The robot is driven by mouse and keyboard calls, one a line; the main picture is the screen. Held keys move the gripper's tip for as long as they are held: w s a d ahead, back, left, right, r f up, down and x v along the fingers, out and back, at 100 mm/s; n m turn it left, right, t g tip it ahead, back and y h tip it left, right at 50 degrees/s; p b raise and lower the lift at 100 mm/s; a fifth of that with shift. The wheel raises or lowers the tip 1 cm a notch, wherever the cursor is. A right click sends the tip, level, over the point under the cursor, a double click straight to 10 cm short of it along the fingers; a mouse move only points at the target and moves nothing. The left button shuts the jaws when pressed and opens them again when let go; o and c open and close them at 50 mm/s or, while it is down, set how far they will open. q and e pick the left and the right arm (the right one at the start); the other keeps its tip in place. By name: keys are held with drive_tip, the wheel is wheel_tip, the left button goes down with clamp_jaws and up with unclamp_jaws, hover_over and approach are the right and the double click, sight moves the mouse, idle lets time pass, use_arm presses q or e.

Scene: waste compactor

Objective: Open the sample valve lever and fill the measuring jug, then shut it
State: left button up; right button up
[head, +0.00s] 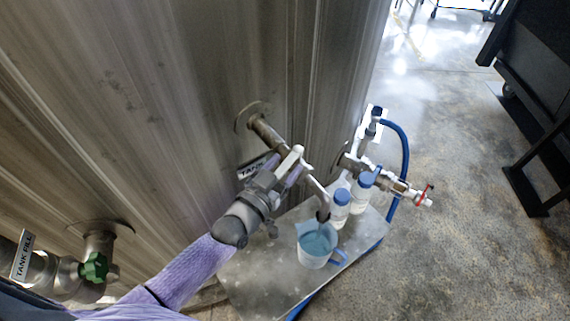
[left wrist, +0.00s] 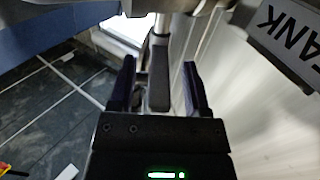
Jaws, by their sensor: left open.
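The sample valve (head: 289,160) sits on a pipe from the metal tank wall. Its lever (head: 316,188) has a thin bright rod and a dark grip, and slants down above the jug. The measuring jug (head: 313,258) is clear with a blue handle, holds bluish liquid and stands on a metal shelf. My left gripper (head: 287,178) is beside the valve, partly overlapping it. In the left wrist view its fingers (left wrist: 158,90) are open, with the lever's dark grip (left wrist: 159,72) showing between them; contact cannot be told. My right gripper is not in view.
Two blue-capped bottles (head: 340,208) stand close behind the jug on the shelf (head: 255,275). A side pipe with a red handle (head: 424,195) and a blue hose (head: 404,150) is to the right. A green valve knob (head: 94,267) is at lower left.

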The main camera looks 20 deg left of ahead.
use_arm(q)
drive_tip(key=shift+w+d, duration=0.15)
drive_tip(key=shift+w, duration=0.2)
clamp_jaws()
idle(1.2)
